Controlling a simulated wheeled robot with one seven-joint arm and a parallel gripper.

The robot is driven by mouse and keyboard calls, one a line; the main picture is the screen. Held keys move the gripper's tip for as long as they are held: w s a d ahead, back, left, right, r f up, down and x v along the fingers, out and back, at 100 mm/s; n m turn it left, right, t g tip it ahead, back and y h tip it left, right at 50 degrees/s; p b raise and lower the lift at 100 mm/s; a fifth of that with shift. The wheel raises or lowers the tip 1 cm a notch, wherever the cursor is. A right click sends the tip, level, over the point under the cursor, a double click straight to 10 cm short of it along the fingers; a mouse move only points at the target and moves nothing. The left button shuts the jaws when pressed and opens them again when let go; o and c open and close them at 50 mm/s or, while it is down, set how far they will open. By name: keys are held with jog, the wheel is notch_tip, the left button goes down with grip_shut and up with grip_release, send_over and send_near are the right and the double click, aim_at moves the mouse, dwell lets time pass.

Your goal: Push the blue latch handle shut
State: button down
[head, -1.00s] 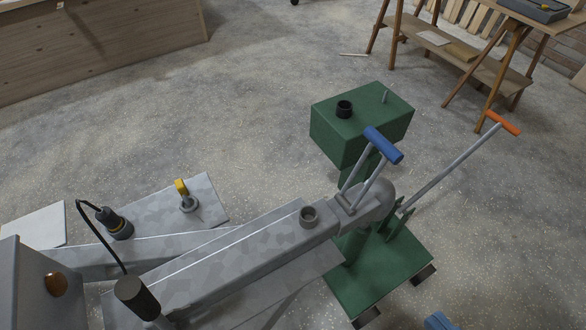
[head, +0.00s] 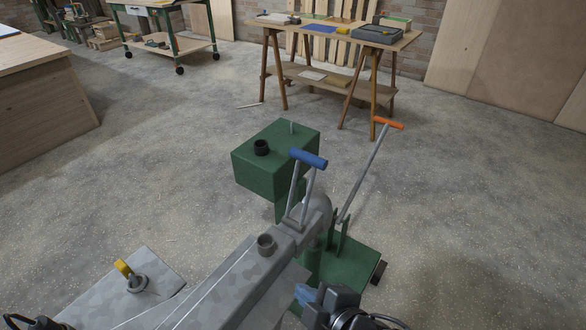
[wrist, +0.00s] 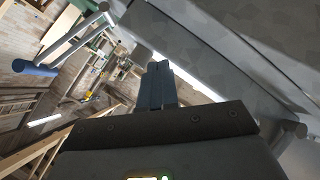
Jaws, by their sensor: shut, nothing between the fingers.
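The blue latch handle (head: 309,158) stands upright on two grey rods above the rounded coupling head (head: 314,211) at the end of the grey trailer drawbar (head: 220,290). It also shows at the left edge of the wrist view (wrist: 35,68). My gripper (head: 305,294) is low at the bottom of the head view, beside the drawbar on its right and below the handle, apart from it. In the wrist view its blue-grey fingers (wrist: 158,80) are together and empty, close to the grey drawbar surface.
A green hitch stand has a box top (head: 275,165) behind the handle and a base plate (head: 352,262) below the coupling. A long lever with an orange grip (head: 388,123) rises right of the handle. The drawbar blocks the left. Open floor (head: 470,220) lies right.

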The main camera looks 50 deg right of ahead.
aim_at(305, 159)
jog(key=w+d+r+g+h, duration=0.1)
jog(key=w+h, duration=0.1)
jog(key=w, duration=0.1)
jog(key=w+d+r+g+h, duration=0.1)
jog(key=w+d+h, duration=0.1)
jog(key=w, duration=0.2)
jog(key=w+d+r+h+b, duration=0.1)
jog(key=w+d+r+h, duration=0.1)
jog(key=w, duration=0.2)
jog(key=shift+m+g, duration=0.3)
jog(key=shift+g, duration=0.1)
jog(key=w+r+m+g+h, duration=0.1)
jog(key=r+m+g+h, duration=0.1)
jog(key=r, duration=0.4)
jog(key=w+a+r+m+g+h+b, duration=0.1)
jog(key=w+r+m+g+h, duration=0.1)
jog(key=r+g, duration=0.3)
jog(key=shift+w+r+m+h, duration=0.3)
jog(key=shift+r+m, duration=0.5)
jog(key=shift+m, duration=0.1)
jog(key=shift+d, duration=0.1)
jog(key=b+x, duration=0.1)
jog(key=x, duration=1.3)
jog(key=shift+s, duration=0.15)
jog(key=shift+d, duration=0.1)
